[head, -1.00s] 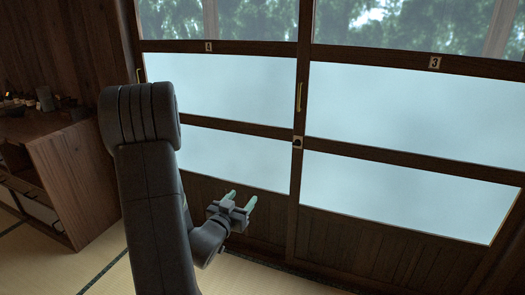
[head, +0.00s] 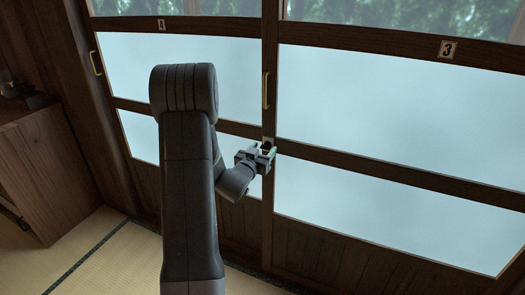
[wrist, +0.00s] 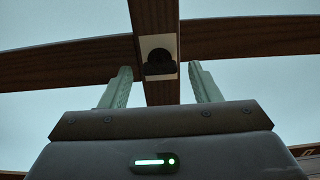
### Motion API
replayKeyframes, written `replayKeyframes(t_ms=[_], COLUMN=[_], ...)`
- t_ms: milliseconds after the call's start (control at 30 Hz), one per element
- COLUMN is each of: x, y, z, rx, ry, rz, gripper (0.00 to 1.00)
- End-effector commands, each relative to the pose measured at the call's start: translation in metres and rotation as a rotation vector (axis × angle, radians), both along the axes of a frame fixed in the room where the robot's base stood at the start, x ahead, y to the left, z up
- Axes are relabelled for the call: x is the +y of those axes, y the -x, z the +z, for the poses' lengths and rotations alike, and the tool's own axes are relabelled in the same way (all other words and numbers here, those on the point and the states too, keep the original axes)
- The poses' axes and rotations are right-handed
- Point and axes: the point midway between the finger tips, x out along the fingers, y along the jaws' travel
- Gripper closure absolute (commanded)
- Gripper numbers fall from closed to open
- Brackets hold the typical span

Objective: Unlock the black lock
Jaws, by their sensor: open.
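The black lock (wrist: 159,63) sits on a pale plate on the upright door post. In the wrist view it shows between and beyond the two green fingertips. In the head view the lock (head: 268,142) is a small dark shape on the post below the middle brass handle, partly hidden by my gripper. My gripper (head: 263,157) is open and empty, in front of the post at about lock height. Its fingers (wrist: 160,88) stand either side of the lock in the wrist view. I cannot tell whether they touch it.
Sliding doors marked 4 (head: 161,25) and 3 (head: 447,49) have frosted panes and dark wooden rails. Brass handles stand on the middle post (head: 266,90) and at the left (head: 95,63). A wooden cabinet (head: 38,170) is at the left. Tatami floor (head: 120,255) is clear in front.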

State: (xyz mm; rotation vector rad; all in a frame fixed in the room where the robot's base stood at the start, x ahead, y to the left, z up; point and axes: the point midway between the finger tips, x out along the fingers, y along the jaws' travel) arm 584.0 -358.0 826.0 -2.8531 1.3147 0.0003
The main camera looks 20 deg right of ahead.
Motion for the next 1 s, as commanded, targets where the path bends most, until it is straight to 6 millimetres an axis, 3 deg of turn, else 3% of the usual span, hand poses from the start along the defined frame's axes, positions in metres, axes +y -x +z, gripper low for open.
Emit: replayKeyframes(t_ms=[200,433,1000], x=[-0.0001,0.0000,-0.0007], y=[0.0000,0.0001,0.0005], z=[0.0000,0.0001,-0.0052], rx=[0.000,0.000,-0.145], ry=[0.000,0.000,-0.118], rz=[0.000,0.000,0.000], gripper=[0.46,0.88,0.88])
